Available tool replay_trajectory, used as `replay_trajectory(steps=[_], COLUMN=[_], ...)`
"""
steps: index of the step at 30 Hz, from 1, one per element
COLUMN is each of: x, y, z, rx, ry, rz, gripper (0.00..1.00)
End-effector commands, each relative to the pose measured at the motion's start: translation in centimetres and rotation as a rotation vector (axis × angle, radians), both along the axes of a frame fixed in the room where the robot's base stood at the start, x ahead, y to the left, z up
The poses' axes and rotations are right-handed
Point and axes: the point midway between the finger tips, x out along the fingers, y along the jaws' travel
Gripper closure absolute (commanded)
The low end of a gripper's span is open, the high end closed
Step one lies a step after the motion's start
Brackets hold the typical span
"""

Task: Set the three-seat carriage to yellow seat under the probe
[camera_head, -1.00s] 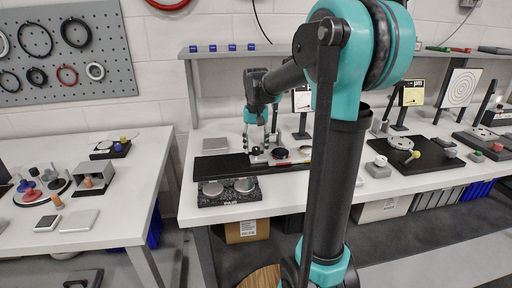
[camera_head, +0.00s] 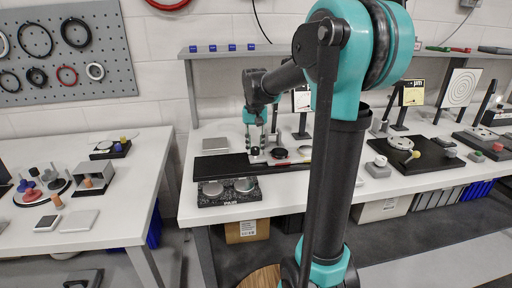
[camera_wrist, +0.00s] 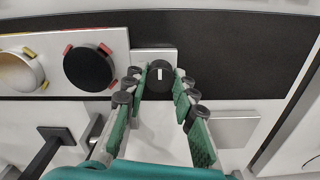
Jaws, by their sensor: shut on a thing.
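A black round knob (camera_wrist: 159,76) with a white line stands on a small pale block at the carriage's right end. My gripper (camera_wrist: 158,95) has its fingers on both sides of this knob and is shut on it. The pale carriage plate (camera_wrist: 54,50) runs left from there. It bears a black round seat (camera_wrist: 89,67) with red tabs and a pale, cup-like seat (camera_wrist: 18,71) with yellow tabs; more of it is cut off at the left edge. In the head view my gripper (camera_head: 262,146) reaches down to the carriage's left end. I cannot clearly make out the probe.
A long black rail (camera_wrist: 225,45) lies along the carriage. A grey square plate (camera_wrist: 234,128) lies beside it, and a dark-based stand (camera_wrist: 55,137) is close by. In the head view, a black tray with two metal discs (camera_head: 228,198) lies at the table's front edge.

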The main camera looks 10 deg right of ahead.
Motion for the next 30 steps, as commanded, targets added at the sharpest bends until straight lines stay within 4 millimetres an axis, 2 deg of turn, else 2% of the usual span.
replay_trajectory(steps=[9,14,18,27,28,30], x=[0.0,0.1,0.0,0.0,0.1,0.0], y=[6.9,9.7,10.7,10.7,10.7,10.7], z=[0.0,0.0,0.0,0.0,0.0,0.0], rx=[0.003,0.003,0.002,0.002,0.002,0.002], ry=[-0.001,-0.001,0.0,-0.001,-0.001,-0.001], rz=[0.008,0.006,0.002,0.001,0.001,0.001], gripper=[1.0,1.0,1.0,1.0,0.71,0.63])
